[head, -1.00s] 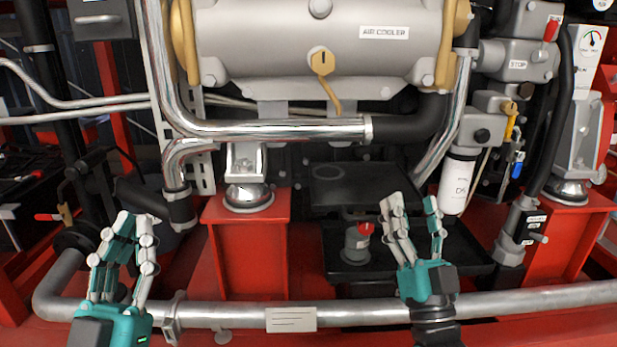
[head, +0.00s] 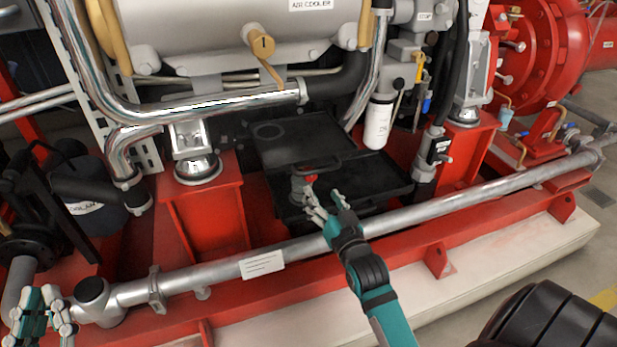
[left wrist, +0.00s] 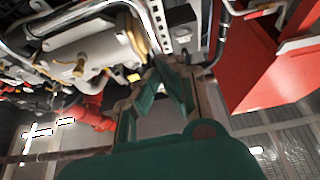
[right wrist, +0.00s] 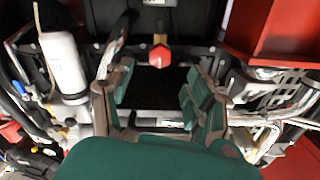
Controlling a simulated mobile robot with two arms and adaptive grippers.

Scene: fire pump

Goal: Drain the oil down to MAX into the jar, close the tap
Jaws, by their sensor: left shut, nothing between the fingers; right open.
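A red tap knob (head: 311,178) sits on a small grey cylindrical fitting (head: 300,188) above the black tray area. In the right wrist view the red knob (right wrist: 160,56) shows on a brass stem, just beyond and between my fingertips. My right gripper (head: 322,203) is open and empty, close in front of the fitting; I cannot tell whether it touches. My left gripper (head: 46,308) is shut and empty at the lower left, beside the grey pipe. I cannot make out a jar, an oil level or a MAX mark.
A black tray (head: 385,185) lies around the fitting. A long grey pipe (head: 400,215) crosses in front, below my right arm. A red pedestal (head: 205,215) stands left of the tray, and a white filter (head: 378,122) hangs right. The air cooler (head: 230,35) is above.

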